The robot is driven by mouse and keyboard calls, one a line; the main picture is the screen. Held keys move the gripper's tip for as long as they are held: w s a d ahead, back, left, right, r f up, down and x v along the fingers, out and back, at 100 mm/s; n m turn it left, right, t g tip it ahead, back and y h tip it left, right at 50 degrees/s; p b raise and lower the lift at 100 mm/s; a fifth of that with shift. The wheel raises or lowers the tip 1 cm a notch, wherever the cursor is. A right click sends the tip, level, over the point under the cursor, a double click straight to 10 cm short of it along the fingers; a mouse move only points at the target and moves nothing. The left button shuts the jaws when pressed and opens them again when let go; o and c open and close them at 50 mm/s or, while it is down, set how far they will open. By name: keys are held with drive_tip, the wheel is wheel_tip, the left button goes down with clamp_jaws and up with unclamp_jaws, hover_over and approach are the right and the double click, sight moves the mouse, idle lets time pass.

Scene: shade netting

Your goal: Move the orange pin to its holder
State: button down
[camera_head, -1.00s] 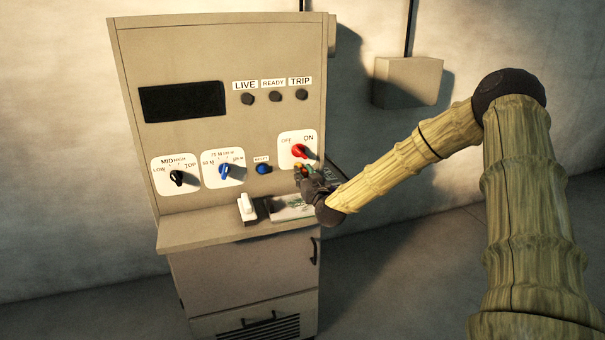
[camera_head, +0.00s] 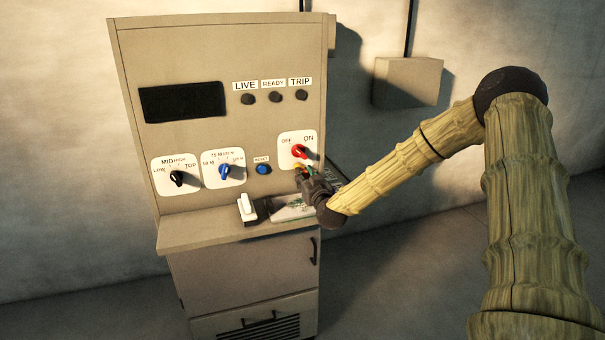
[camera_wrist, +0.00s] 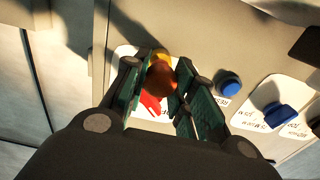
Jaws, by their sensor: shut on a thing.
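The orange pin (camera_wrist: 160,79) is between the green-padded fingertips of my gripper (camera_wrist: 162,90) in the wrist view, and the gripper is shut on it. A yellow piece (camera_wrist: 161,55) shows just beyond the pin; I cannot tell whether it is part of it. In the head view my gripper (camera_head: 304,174) is just below the red OFF/ON knob (camera_head: 299,151), in front of the panel, with only a small bit of orange showing. I cannot make out the pin's holder in either view.
The panel (camera_head: 235,50) carries a black knob (camera_head: 177,179), a blue knob (camera_head: 225,172) and a blue reset button (camera_head: 264,169). On the ledge (camera_head: 190,238) are a white block (camera_head: 247,207) and a printed sheet (camera_head: 290,208). A wall box (camera_head: 408,82) is behind my arm.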

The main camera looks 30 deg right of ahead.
sight(305, 177)
drive_tip(key=shift+s+a, duration=0.1)
drive_tip(key=shift+s, duration=0.25)
drive_tip(key=shift+p+v, duration=0.5)
drive_tip(key=shift+v, duration=1.3)
drive_tip(key=shift+p+v, duration=0.35)
drive_tip(key=shift+v, duration=1.65)
